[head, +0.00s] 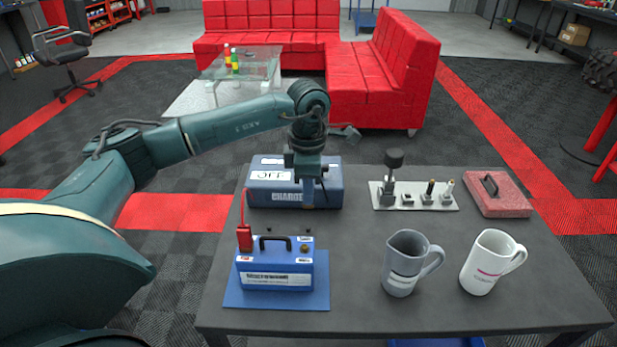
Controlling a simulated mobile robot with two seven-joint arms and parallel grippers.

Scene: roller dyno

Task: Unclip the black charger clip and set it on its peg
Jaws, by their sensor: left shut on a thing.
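My left gripper (309,196) points down in front of the blue charger (265,187), behind and above the battery. It is shut on a small dark thing, which looks like the black charger clip, mostly hidden by the fingers. The blue battery (274,268) stands on a blue mat (318,294). A red clip (244,238) sits on the battery's left terminal. The brass right terminal (304,249) shows bare. Two small dark pegs, a left one (270,231) and a right one (305,231), stand just behind the battery. My right gripper is not in view.
A grey mug (402,267) and a white mug (484,264) stand at the front right of the dark table (350,312). Behind them are a metal plate with posts (416,202) and a red block with a handle (499,199). The table's middle is clear.

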